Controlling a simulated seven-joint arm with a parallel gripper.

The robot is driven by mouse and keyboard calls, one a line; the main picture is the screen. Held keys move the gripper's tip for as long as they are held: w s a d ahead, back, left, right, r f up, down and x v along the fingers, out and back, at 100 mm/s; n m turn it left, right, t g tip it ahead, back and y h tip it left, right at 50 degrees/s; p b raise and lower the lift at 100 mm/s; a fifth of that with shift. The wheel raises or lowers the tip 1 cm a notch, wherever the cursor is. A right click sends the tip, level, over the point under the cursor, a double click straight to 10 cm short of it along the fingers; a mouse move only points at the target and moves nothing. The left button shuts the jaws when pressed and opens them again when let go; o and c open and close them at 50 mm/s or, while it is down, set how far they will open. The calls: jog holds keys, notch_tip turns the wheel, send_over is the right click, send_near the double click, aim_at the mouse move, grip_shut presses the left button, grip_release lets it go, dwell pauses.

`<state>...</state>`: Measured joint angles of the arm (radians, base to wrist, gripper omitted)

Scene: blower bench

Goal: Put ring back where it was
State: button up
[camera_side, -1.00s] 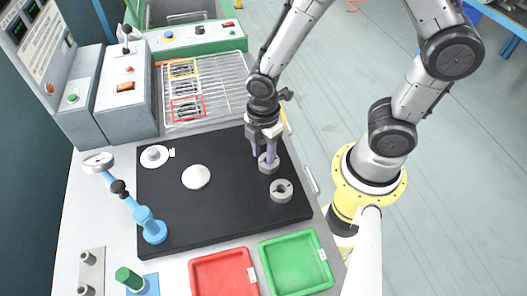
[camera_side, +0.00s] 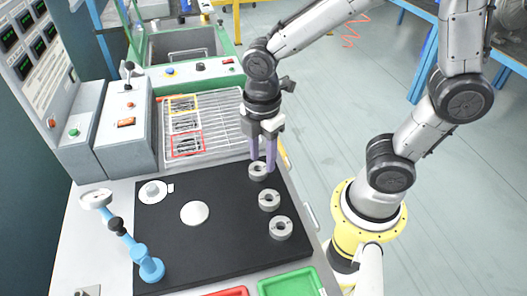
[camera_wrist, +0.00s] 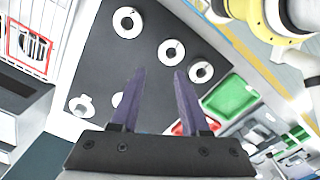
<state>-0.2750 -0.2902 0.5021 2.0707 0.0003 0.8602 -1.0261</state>
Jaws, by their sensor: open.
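Three grey metal rings lie flat in a row near the right edge of the black mat (camera_side: 170,235): a far ring (camera_side: 258,171), a middle ring (camera_side: 269,200) and a near ring (camera_side: 281,228). My gripper (camera_side: 263,166) is open and empty, with its purple fingers pointing down above the mat. In the side view its fingers overlap part of the far ring. In the wrist view all three rings show ahead, apart from the fingertips (camera_wrist: 159,72): one ring (camera_wrist: 127,22) at upper left, the middle one (camera_wrist: 171,52), and another (camera_wrist: 200,72) at right.
A white disc (camera_side: 194,213) and a white flanged part (camera_side: 153,191) lie on the mat. A blue dial gauge stand (camera_side: 150,268) stands at its left front. Red (camera_side: 230,292) and green (camera_side: 288,285) trays are in front. A wire rack (camera_side: 220,115) lies behind the mat.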

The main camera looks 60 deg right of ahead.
jog(key=s+d+r+m+t, duration=0.5)
jog(key=r+m, duration=0.5)
jog(key=m, duration=0.5)
jog(key=shift+s+d+r+t, duration=0.35)
jog(key=shift+s+d, duration=0.6)
jog(key=shift+s, duration=0.5)
jog(key=shift+r, duration=0.1)
